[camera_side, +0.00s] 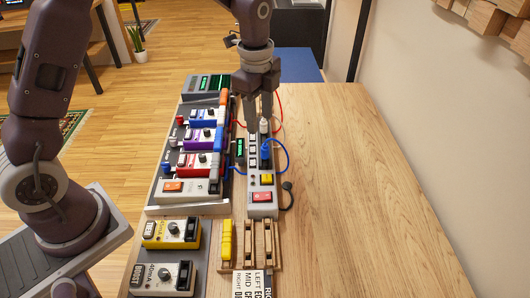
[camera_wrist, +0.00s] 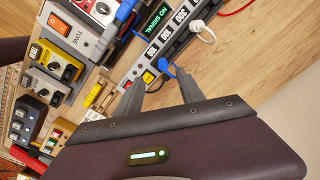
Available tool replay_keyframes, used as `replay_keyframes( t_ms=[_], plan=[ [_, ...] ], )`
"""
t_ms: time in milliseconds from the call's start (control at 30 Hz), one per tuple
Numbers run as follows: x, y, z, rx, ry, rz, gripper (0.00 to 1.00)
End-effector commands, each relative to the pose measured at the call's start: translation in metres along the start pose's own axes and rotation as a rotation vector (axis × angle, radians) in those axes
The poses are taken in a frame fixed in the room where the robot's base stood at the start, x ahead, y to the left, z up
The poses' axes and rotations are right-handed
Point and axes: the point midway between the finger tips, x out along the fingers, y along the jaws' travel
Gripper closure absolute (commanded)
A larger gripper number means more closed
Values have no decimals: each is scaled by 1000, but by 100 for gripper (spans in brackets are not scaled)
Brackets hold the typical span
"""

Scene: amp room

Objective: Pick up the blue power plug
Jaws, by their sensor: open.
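The blue power plug (camera_side: 265,150) sits in the long power strip (camera_side: 262,181), with its blue cable curving out to the right and back left in the side view. It also shows in the wrist view (camera_wrist: 164,66), close to the right fingertip. My gripper (camera_side: 261,117) points down over the strip, farther back than the blue plug, near the white plug (camera_side: 264,126). In the wrist view my gripper (camera_wrist: 157,76) has its fingers spread. The blue plug shows between the fingertips there, but its depth relative to them is unclear. Nothing is held.
A pedalboard (camera_side: 187,209) with several effect pedals stands left of the strip. A yellow pedal (camera_side: 171,233) and a wooden rack with a yellow piece (camera_side: 227,239) are nearer the front. A red cable (camera_side: 280,105) loops behind. The table's right side is clear.

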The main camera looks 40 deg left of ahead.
Motion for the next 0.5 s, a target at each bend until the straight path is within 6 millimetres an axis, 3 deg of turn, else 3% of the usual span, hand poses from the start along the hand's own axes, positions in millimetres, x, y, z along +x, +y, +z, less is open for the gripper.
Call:
replay_keyframes(
  t_ms=[33,100,500],
  plan=[
    [19,-6,-2,58,-2,24,55],
    [36,-12,-3,122,-3,41,55],
    [99,-5,-10,156,-3,53,55]
  ],
)
